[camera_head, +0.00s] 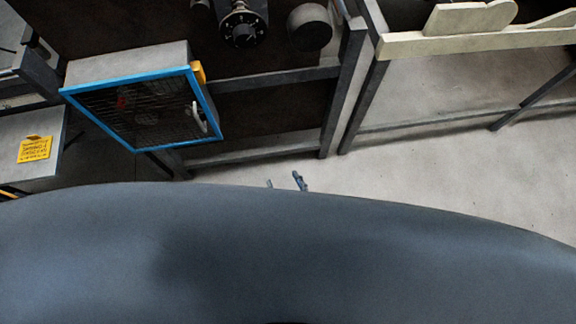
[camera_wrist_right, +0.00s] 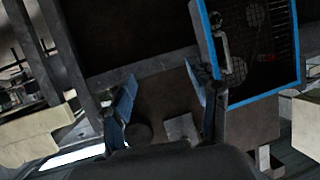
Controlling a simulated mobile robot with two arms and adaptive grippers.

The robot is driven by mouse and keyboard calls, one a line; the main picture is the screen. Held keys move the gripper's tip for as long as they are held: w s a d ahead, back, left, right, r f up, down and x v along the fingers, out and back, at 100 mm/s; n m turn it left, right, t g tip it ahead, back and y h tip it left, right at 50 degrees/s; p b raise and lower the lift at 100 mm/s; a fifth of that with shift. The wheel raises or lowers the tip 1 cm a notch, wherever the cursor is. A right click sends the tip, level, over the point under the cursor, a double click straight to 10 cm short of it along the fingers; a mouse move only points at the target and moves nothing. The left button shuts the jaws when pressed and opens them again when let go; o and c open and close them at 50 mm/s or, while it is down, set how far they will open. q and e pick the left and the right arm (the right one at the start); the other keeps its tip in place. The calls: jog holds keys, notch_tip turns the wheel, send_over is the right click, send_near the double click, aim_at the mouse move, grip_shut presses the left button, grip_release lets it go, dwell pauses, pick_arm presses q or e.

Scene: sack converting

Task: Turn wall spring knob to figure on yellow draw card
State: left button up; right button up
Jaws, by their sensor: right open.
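A round black knob with white marks (camera_head: 240,27) sits on the dark wall panel at the top of the head view. A yellow card (camera_head: 35,149) with dark print too small to read lies on a grey surface at the left. My right gripper (camera_head: 286,182) shows only as two fingertips above my own dark body, apart from the knob and below it in the picture. In the wrist view its two fingers (camera_wrist_right: 160,98) stand wide apart with nothing between them. My left gripper is in neither view.
A blue-framed box with a mesh front and pale handle (camera_head: 199,117) stands left of the fingertips; it also shows in the right wrist view (camera_wrist_right: 222,40). A dark round cylinder (camera_head: 310,27) is right of the knob. A pale beam (camera_head: 470,40) crosses the upper right.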

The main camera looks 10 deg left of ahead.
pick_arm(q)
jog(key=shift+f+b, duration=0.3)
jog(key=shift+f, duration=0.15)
pick_arm(e)
jog(key=shift+s+d+f, duration=0.1)
jog(key=shift+d+f, duration=0.15)
jog(key=shift+f, duration=0.5)
jog(key=shift+s+d+f, duration=0.1)
jog(key=shift+d+f, duration=0.15)
jog(key=shift+f, duration=0.5)
